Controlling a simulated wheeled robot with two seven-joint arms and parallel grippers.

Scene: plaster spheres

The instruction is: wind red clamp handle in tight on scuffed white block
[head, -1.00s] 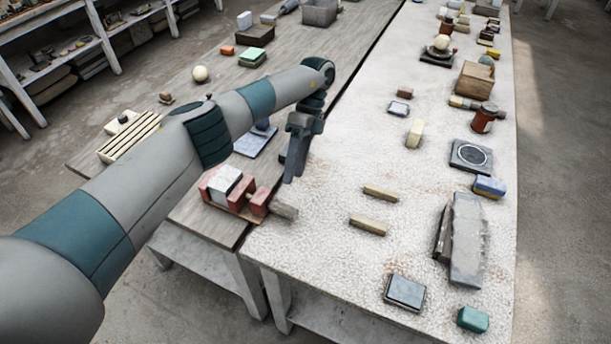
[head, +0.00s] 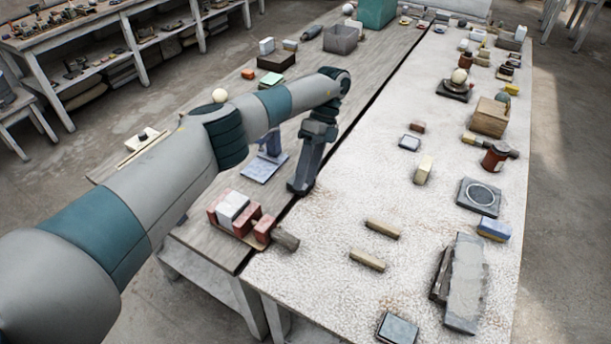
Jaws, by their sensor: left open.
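The red clamp (head: 262,229) sits on a thin wooden base near the front right corner of the grey wooden table. The scuffed white block (head: 232,206) stands between its red jaws, with no gap that I can make out. A stubby grey-brown handle (head: 286,239) sticks out of the clamp's right side, toward the pale table. My left gripper (head: 301,187) points down beyond the clamp and to its right, over the seam between the tables. It is open and appears empty, apart from clamp and handle. My right gripper is out of view.
A blue-grey plate (head: 264,168) lies just left of my left gripper. Two wooden strips (head: 382,229) lie on the pale table (head: 320,262), right of the clamp. A grey slab (head: 466,285) lies farther right. The pale surface between handle and strips is clear.

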